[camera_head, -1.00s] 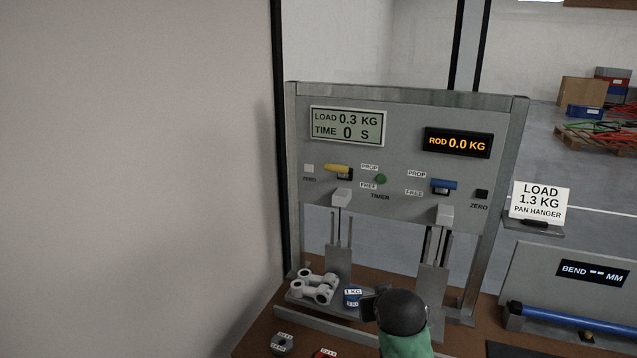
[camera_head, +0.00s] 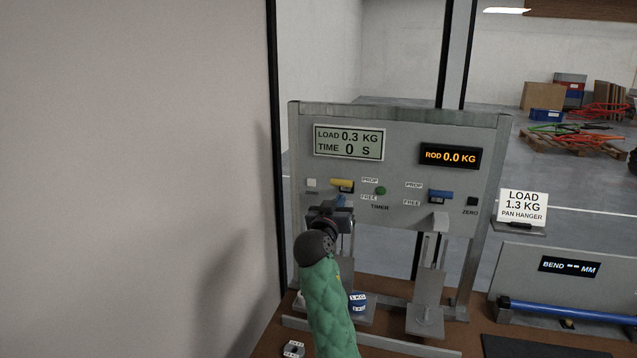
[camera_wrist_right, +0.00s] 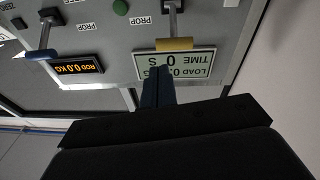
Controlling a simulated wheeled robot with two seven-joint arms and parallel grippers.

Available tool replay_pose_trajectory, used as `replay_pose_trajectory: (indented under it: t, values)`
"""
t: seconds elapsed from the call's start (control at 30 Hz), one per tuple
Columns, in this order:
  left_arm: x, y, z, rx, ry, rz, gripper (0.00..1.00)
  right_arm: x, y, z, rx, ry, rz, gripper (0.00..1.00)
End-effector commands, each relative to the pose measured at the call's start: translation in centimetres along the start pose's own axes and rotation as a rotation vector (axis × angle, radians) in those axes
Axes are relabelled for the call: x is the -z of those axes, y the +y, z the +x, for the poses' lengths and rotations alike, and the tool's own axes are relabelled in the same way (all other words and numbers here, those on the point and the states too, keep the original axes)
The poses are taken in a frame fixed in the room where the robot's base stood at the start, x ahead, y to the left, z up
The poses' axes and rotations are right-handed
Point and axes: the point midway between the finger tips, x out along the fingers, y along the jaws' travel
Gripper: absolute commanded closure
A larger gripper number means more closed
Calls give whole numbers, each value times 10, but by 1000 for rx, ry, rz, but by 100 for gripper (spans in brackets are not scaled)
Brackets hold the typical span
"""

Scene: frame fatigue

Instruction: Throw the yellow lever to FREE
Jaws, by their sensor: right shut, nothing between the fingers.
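The yellow lever (camera_head: 342,183) is on the left side of the grey panel, level with the PROP label (camera_head: 370,181) and above the FREE label (camera_head: 369,198). It also shows in the right wrist view (camera_wrist_right: 174,44), where the panel appears upside down. My right gripper (camera_head: 341,201) is just below the lever in the head view, shut and empty. Its blue fingertips also show in the right wrist view (camera_wrist_right: 158,85), apart from the yellow handle in that picture. Whether they touch the lever cannot be told from the head view. My left gripper is not in view.
The load display (camera_head: 349,143) reads 0.3 KG. A blue 1 KG weight (camera_head: 358,303) stands below. A bare wall (camera_head: 130,180) fills the left.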

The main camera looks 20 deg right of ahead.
Motion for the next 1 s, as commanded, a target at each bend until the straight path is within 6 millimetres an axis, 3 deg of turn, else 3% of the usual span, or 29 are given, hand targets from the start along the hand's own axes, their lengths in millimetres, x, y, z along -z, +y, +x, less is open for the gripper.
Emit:
replay_pose_trajectory:
  t: [0.1, 0.33, 1.0]
  values:
    - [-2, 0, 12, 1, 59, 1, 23, 12, -2, 2, -9, 92, 16, 100]
    - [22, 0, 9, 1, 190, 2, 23, 34, -7, -2, 28, 207, 108, 100]
    - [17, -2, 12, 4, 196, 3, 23, 40, -8, -3, 36, 209, 152, 100]
